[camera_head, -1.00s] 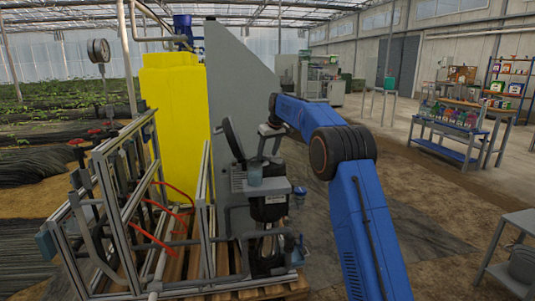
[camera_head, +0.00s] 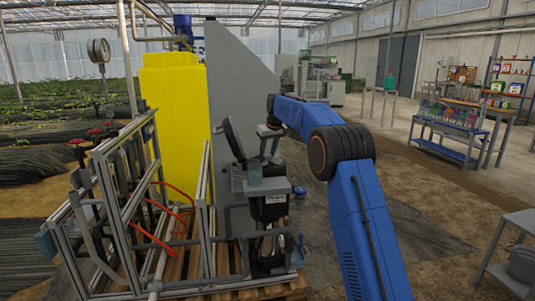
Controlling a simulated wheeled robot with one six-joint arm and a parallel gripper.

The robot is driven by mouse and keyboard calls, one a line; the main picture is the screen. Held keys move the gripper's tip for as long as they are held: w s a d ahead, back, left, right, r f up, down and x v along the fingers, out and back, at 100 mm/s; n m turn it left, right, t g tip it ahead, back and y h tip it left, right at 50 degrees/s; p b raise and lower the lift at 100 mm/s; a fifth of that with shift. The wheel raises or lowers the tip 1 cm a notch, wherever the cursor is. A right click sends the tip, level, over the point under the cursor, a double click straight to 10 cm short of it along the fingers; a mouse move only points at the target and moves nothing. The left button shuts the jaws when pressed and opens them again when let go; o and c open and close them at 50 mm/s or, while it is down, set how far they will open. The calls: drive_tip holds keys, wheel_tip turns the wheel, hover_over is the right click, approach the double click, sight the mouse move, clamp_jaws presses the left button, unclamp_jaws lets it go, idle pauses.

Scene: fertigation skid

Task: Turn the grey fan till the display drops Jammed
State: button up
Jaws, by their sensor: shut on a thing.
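The pump unit (camera_head: 268,208), with a dark body and a ribbed grey part, stands at the middle on the skid. My gripper (camera_head: 268,157) points down at its top, below the blue arm's wrist. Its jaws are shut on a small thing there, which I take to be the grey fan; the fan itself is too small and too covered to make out. A dark round-edged plate (camera_head: 233,138) stands tilted just left of my gripper. I cannot read any display in this view, nor see the word Jammed.
A metal frame with pipes and red hoses (camera_head: 150,238) stands left of the pump. A tall grey panel (camera_head: 240,85) and a yellow tank (camera_head: 174,105) rise behind. A wooden pallet (camera_head: 270,292) lies beneath. The floor at right is open up to a grey table (camera_head: 515,260).

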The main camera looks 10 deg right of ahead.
drive_tip(key=m+h, duration=0.1)
drive_tip(key=m, duration=0.3)
drive_tip(key=m+h, duration=0.1)
drive_tip(key=m, duration=0.1)
drive_tip(key=shift+a+m+h, duration=0.25)
drive_tip(key=shift+m+h, duration=0.05)
drive_tip(key=shift+m, duration=0.1)
drive_tip(key=m+h, duration=0.1)
drive_tip(key=m, duration=0.2)
drive_tip(key=m+g+h, duration=0.1)
drive_tip(key=m, duration=0.2)
drive_tip(key=shift+w+a+m, duration=0.15)
drive_tip(key=shift+m, duration=0.15)
drive_tip(key=shift+m+g, duration=0.3)
drive_tip(key=o, duration=1)
drive_tip(key=shift+o, duration=0.2)
drive_tip(key=shift+r, duration=0.1)
drive_tip(key=v, duration=1.1)
drive_tip(key=shift+a+r, duration=0.25)
drive_tip(key=shift+r, duration=0.1)
